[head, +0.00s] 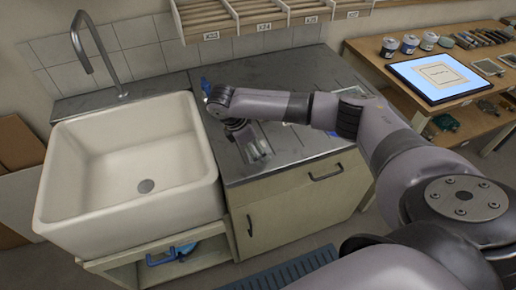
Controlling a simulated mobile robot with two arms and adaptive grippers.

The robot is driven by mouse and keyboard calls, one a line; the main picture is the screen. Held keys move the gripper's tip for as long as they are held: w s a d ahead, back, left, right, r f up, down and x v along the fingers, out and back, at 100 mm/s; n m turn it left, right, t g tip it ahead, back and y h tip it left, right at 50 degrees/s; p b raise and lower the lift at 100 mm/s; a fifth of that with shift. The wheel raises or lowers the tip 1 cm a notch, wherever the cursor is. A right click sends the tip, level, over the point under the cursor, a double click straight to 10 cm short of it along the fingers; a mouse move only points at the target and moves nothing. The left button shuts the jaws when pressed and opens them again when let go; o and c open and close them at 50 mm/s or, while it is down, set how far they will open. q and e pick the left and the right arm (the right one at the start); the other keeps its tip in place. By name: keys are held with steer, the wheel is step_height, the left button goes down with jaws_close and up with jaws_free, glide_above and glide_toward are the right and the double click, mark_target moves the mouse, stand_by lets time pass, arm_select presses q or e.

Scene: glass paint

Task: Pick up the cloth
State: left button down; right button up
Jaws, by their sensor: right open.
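My right arm reaches in from the right across the steel worktop (330,75). My right gripper (257,151) points down over the worktop's left part, just right of the sink, with its jaws open. Pale grey shapes around its fingertips blend together, and I cannot tell whether any of them is a cloth. I cannot clearly make out the cloth anywhere; the gripper and arm hide part of the worktop. A small blue thing (206,86) shows behind my wrist. My left gripper is not in view.
A deep white sink (75,190) with a tall tap (95,50) stands at left. A low shelf with pale bins (205,20) hangs above the worktop. A wooden table at right holds jars (409,44) and a lit tablet (440,77). The worktop's back part is bare.

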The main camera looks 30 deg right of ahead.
steer(key=shift+f, duration=0.1)
steer(key=shift+c, duration=0.2)
steer(key=c, duration=1.2)
